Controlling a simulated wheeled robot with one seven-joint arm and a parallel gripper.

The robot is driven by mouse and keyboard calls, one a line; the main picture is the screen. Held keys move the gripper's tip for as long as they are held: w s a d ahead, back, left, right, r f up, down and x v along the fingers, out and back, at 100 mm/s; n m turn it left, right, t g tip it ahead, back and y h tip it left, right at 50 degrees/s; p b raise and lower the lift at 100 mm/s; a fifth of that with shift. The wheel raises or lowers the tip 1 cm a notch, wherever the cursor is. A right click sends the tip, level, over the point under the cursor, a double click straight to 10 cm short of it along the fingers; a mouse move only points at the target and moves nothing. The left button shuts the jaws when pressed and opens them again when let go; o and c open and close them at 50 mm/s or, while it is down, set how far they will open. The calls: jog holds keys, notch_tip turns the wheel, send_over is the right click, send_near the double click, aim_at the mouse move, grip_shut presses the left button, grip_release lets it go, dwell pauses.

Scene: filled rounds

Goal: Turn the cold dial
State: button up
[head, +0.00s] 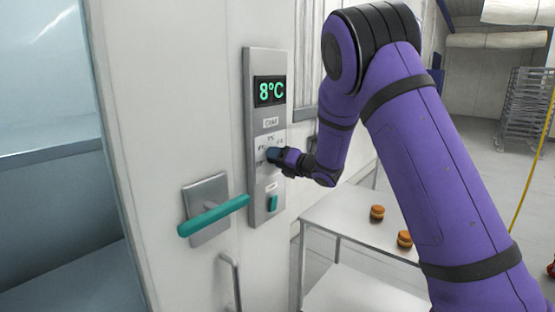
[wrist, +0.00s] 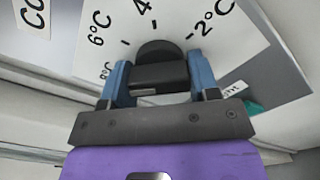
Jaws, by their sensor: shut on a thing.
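The cold dial is a dark round knob (wrist: 157,50) on a white scale plate (head: 270,145), with marks for 8°C, 6°C, 4 and 2°C in the wrist view. My gripper (wrist: 158,78) is shut on the dial, one blue finger on each side of it. In the head view my gripper (head: 273,155) reaches the panel from the right and hides most of the dial. The green display (head: 270,90) above reads 8°C. Which mark the dial points to is hard to tell.
A teal switch (head: 272,203) is below the dial on the grey panel (head: 254,190). A teal door handle (head: 212,216) sticks out at lower left. A white table (head: 345,215) with two round filled pastries (head: 377,212) stands at right, under my arm.

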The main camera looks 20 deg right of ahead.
jog(key=m, duration=0.4)
jog(key=shift+d, duration=0.1)
jog(key=m, duration=2.4)
jog(key=shift+m, duration=0.4)
